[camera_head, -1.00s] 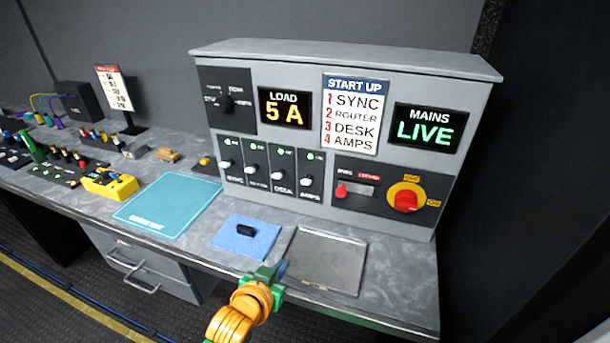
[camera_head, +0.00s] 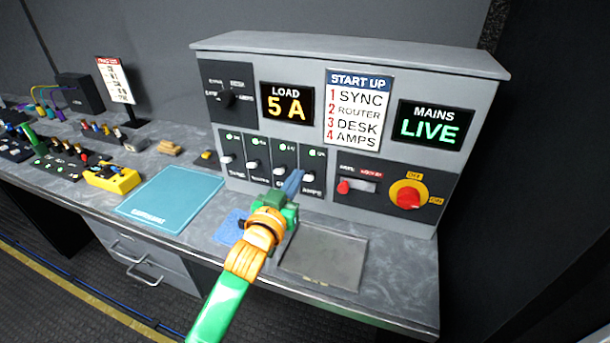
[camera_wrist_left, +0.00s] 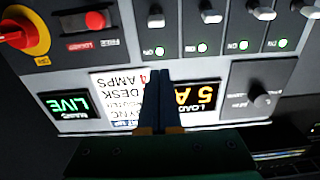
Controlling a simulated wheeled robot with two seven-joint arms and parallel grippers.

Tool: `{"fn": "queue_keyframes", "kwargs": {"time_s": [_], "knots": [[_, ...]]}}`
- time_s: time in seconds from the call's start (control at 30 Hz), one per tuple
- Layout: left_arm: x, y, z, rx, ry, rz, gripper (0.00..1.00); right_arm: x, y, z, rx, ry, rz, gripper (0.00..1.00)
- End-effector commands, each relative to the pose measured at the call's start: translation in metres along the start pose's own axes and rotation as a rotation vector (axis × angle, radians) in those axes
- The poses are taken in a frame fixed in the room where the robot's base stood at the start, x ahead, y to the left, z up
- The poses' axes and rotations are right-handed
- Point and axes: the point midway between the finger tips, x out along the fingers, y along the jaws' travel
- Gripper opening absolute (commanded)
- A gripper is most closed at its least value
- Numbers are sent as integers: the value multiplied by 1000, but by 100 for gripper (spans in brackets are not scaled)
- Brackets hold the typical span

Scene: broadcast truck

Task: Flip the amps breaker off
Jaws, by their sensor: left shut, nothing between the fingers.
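The amps breaker (camera_head: 308,178) is the rightmost of the row of white-levered breakers low on the grey panel; its lamp above is green. In the left wrist view, which is upside down, its lever (camera_wrist_left: 159,4) is at the top edge and its green ON lamp (camera_wrist_left: 160,50) is lit. My left gripper (camera_head: 297,172) is shut and empty, its blue fingertips just left of the amps lever in the head view. In the wrist view the fingertips (camera_wrist_left: 157,73) point toward the amps column. I cannot tell whether they touch the panel. My right gripper is not in view.
The other breakers (camera_head: 253,165) stand to the left, with green lamps lit. A red lever (camera_head: 343,187) and a red rotary switch (camera_head: 408,197) are to the right. The load display (camera_head: 286,105) reads 5 A; mains (camera_head: 430,124) reads LIVE. A metal tray (camera_head: 322,260) lies in front.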

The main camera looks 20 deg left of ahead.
Motion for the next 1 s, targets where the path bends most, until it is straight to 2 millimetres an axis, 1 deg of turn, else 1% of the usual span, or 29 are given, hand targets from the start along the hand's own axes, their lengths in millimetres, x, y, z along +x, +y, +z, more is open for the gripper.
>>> {"fn": "queue_keyframes", "kwargs": {"time_s": [0.1,0.33,0.4,0.5,0.6,0.73,1.0], "knots": [[26,0,-3,0,0,0,0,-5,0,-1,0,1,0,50],[76,0,-2,0,2,0,0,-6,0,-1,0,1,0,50],[71,0,11,-3,-4,1,0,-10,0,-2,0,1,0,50],[66,0,25,-2,-2,1,0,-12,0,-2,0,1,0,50],[63,0,34,-2,-1,0,0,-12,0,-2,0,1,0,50],[61,0,37,-2,0,1,0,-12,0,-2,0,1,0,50],[61,0,38,-1,1,0,0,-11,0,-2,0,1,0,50]]}}
